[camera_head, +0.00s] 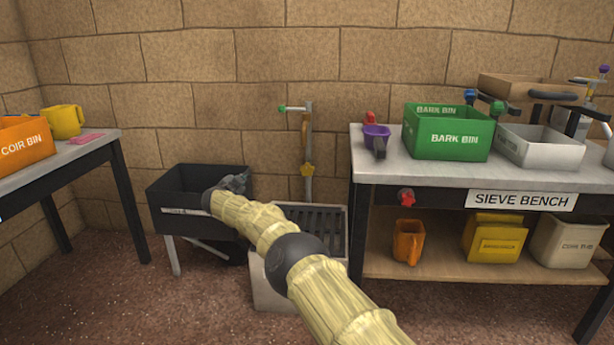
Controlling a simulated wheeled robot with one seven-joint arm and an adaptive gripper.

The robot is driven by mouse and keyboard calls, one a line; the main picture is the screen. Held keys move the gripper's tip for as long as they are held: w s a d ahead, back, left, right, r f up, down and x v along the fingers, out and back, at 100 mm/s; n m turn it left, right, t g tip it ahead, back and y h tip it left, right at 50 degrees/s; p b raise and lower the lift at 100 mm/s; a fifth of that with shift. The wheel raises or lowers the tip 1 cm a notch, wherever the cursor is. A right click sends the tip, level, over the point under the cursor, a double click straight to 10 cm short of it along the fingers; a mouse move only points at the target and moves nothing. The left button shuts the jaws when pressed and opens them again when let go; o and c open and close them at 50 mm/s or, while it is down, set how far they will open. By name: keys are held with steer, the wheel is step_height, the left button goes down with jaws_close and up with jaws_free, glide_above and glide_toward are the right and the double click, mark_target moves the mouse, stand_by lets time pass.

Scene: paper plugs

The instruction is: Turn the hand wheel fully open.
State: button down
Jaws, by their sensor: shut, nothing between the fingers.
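A red knob or small wheel (406,197) sits on the front of the sieve bench; I cannot tell which of the two the task means. My arm reaches in from the lower right. My gripper (235,183) is small and dark, shut and empty, over the right end of the black trough.
The black trough (170,220) stands left of a grated drain basin (258,292). The sieve bench (370,162) at right carries a green bark bin (447,140), a purple cup (372,133) and a white tray (540,155). A left table (88,150) holds an orange coir bin (22,150).

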steer(key=shift+s+a+f+n+b, duration=0.2)
steer(key=shift+f+n+b, duration=0.15)
steer(key=shift+n+b, duration=0.55)
steer(key=shift+n+h+b, duration=0.3)
steer(key=shift+n+b, duration=0.4)
steer(key=shift+b, duration=0.1)
steer(key=c, duration=1.4)
jaws_free()
steer(key=shift+d, duration=0.2)
steer(key=o, duration=0.6)
steer(key=shift+a+f, duration=0.1)
steer(key=shift+a, duration=0.05)
steer(key=shift+o, duration=0.8)
steer(key=shift+a, duration=0.15)
steer(key=shift+r+p, duration=0.3)
steer(key=shift+p, duration=0.1)
steer(key=shift+s+r+p, duration=0.15)
steer(key=shift+s+p, duration=0.5)
steer(key=shift+p, duration=1.8)
